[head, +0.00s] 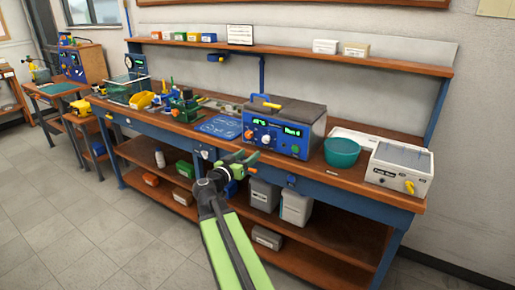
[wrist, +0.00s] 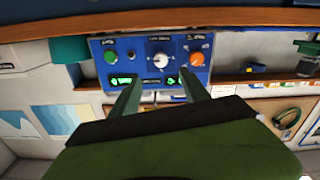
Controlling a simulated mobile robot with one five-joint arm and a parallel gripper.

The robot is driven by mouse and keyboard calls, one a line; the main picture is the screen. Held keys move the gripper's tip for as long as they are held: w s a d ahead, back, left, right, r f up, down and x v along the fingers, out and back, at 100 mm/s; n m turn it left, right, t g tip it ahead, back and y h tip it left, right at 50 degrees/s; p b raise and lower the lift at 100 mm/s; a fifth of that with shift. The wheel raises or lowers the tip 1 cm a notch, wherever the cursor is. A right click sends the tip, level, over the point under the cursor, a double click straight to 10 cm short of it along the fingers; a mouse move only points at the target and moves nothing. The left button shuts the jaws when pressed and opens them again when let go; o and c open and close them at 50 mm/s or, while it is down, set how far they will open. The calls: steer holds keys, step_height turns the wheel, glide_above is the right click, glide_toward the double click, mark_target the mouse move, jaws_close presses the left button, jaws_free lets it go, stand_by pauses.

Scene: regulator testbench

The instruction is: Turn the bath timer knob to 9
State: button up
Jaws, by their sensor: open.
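A blue-fronted bath unit (head: 275,130) with a grey lid stands on the bench. Its panel has an orange knob (head: 248,134), a white knob (head: 266,139) and a green knob (head: 295,148), with two lit green displays. The wrist view shows the panel upside down: the white dial knob (wrist: 160,62) is in the middle, between the green knob (wrist: 111,57) and the orange knob (wrist: 197,58). Labels and the white knob's setting are too small to read. My gripper (head: 246,158) is open and empty, in front of the panel; its fingers (wrist: 160,76) point towards the white knob, apparently apart from it.
A teal bowl (head: 342,152) and a white box with a yellow knob (head: 400,168) stand right of the unit. A blue mat (head: 221,126) and green equipment (head: 184,107) lie to its left. Grey bins (head: 296,207) stand on the lower shelf. The floor at left is clear.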

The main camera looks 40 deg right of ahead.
steer(key=shift+v, duration=2.3)
steer(key=shift+w, duration=0.1)
steer(key=w+a+f+t+y, duration=0.1)
steer(key=w+a+f+y, duration=0.3)
steer(key=a, duration=0.6)
steer(key=s+a+f+n+g+y, duration=0.2)
steer(key=a+f+n+y, duration=0.25)
steer(key=a+f, duration=0.55)
steer(key=s+a+f+n+g+y, duration=0.2)
steer(key=s+a+f+n+y, duration=0.3)
steer(key=a+f, duration=0.6)
steer(key=a+r+n+g+y, duration=0.15)
steer(key=a+n+y, duration=0.25)
steer(key=a, duration=0.4)
step_height(320, 180, up, 15)
steer(key=p, duration=1.5)
steer(key=shift+s+d, duration=0.2)
steer(key=shift+s, duration=0.2)
